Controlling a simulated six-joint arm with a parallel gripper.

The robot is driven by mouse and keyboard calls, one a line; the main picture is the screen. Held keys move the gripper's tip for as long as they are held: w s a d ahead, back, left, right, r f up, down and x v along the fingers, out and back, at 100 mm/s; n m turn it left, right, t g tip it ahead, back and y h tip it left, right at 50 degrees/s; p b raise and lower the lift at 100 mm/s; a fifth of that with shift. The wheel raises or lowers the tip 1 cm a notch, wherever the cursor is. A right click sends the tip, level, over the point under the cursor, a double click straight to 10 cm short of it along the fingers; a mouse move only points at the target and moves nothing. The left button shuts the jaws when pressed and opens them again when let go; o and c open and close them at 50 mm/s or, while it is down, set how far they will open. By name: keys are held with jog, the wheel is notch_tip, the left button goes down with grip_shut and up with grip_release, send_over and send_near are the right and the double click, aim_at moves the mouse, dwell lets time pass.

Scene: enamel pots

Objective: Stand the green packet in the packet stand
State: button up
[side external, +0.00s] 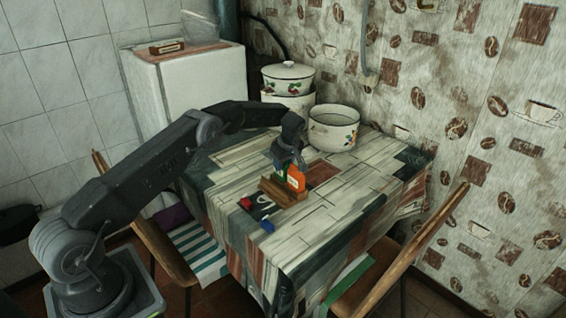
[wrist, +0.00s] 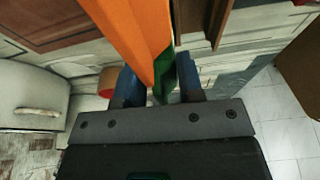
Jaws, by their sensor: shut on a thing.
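The wooden packet stand (side external: 291,199) sits on the table. An orange packet (side external: 297,178) stands upright in it and looms close in the wrist view (wrist: 135,30). The green packet (side external: 281,173) is beside the orange one, over the stand and mostly hidden. In the wrist view the green packet (wrist: 167,62) shows between the blue fingers of my gripper (wrist: 157,90). My gripper is shut on it, pointing down above the stand in the side view (side external: 287,160). Whether the packet's bottom is seated in a slot is hidden.
An open enamel pot (side external: 333,130) and a lidded pot (side external: 288,80) stand behind my gripper. A dark flat item (side external: 258,208), a red piece (side external: 246,203) and a blue piece (side external: 267,225) lie left of the stand. The table's right side is clear.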

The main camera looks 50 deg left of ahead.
jog(key=o, duration=0.9)
jog(key=s+d+r+m, duration=0.1)
jog(key=s+d+r, duration=0.15)
jog(key=r, duration=0.55)
jog(key=s+d+r+m+t, duration=0.1)
jog(key=d+r, duration=0.2)
jog(key=r, duration=0.4)
jog(key=s+d+r+m, duration=0.2)
jog(key=d+r, duration=0.1)
jog(key=r, duration=0.5)
jog(key=s+d+r+m+t+h, duration=0.1)
jog(key=s+d+r+m+t, duration=0.1)
jog(key=s+d+r+m, duration=0.5)
jog(key=s+d+f+m, duration=0.1)
jog(key=s+d+m, duration=0.1)
jog(key=s, duration=0.7)
jog(key=s+d+m+t+h, duration=0.1)
jog(key=s+d+m, duration=0.1)
jog(key=s, duration=0.7)
jog(key=s+d+f+m+t+h, duration=0.1)
jog(key=s+d+m, duration=0.1)
jog(key=s, duration=0.8)
jog(key=shift+s+d+f, duration=0.1)
jog(key=shift+d+f, duration=0.05)
jog(key=shift+f, duration=0.15)
